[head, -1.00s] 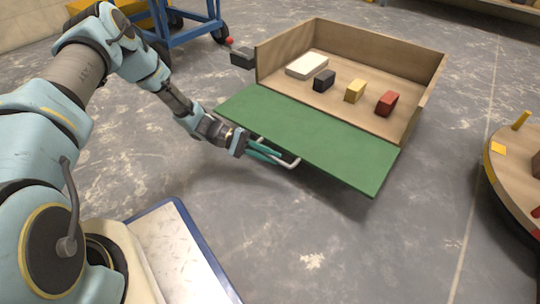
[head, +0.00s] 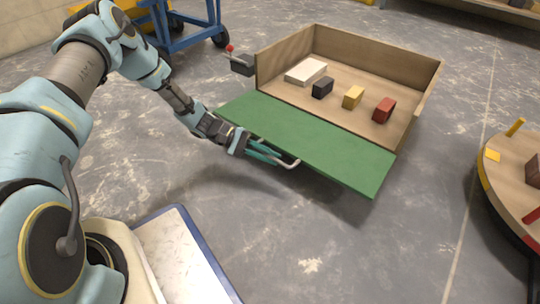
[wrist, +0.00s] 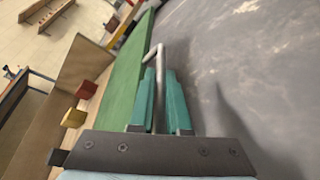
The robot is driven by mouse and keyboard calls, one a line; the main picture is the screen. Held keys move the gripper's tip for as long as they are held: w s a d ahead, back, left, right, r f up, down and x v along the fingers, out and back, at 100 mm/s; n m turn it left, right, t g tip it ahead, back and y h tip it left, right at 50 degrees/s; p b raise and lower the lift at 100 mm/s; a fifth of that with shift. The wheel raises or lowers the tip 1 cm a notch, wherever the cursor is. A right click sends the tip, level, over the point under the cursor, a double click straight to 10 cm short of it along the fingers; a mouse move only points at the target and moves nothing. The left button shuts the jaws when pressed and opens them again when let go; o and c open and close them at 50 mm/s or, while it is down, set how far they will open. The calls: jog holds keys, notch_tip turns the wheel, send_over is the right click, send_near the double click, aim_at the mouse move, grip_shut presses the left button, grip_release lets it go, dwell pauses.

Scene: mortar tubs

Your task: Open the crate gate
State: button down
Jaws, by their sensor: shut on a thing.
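The crate (head: 350,46) is a shallow wooden box on the floor. Its green gate (head: 310,142) is folded down and outward at the front, near level and a little above the floor. A pale metal handle (head: 290,164) sticks out from the gate's outer side. My gripper (head: 268,154) is at that handle, to the left of the gate's middle. In the wrist view the teal fingers (wrist: 160,105) are shut on the handle bar (wrist: 158,70), with the green gate (wrist: 122,85) just to the left.
Inside the crate are a white block (head: 306,72), a black block (head: 322,87), a yellow block (head: 352,96) and a red block (head: 383,110). A dark box with a red-knobbed lever (head: 241,64) is at the crate's left corner. A round wooden table (head: 512,180) stands at right.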

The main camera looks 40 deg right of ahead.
notch_tip(320, 180, up, 6)
jog(key=d+p, duration=0.1)
jog(key=p, duration=0.2)
jog(key=shift+w+d+n+y+p, duration=0.2)
jog(key=shift+n+y+p, duration=0.1)
jog(key=shift+n+p, duration=0.1)
jog(key=shift+f, duration=0.1)
jog(key=c, duration=0.9)
grip_release()
jog(key=shift+w, duration=0.1)
jog(key=p+v, duration=0.3)
jog(key=v, duration=0.7)
jog(key=shift+w+a, duration=0.25)
